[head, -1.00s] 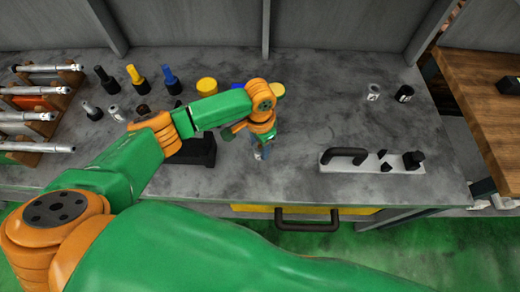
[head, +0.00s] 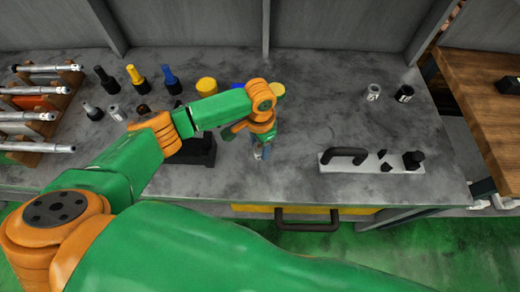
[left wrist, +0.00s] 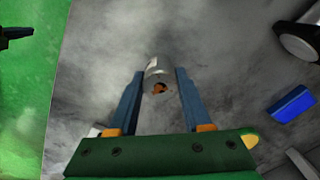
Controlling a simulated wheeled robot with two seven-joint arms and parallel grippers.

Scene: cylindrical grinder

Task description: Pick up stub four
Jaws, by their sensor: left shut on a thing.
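A short grey metal cylinder, which looks like a stub (left wrist: 157,66), sits between the blue fingers of my left gripper (left wrist: 157,80) in the left wrist view. A brown-orange patch shows on its near end. No number can be read on it, so I cannot tell from its looks whether it is stub four. In the head view my left gripper (head: 261,152) is low over the middle of the bench, shut on this stub, which is mostly hidden by the gripper and forearm. My right gripper is not in view.
A white plate (head: 330,168) with black parts lies there. Two small cylinders (head: 374,92) stand at the back right. Several tool holders (head: 138,77) and a rack of shafts (head: 40,100) are at the left.

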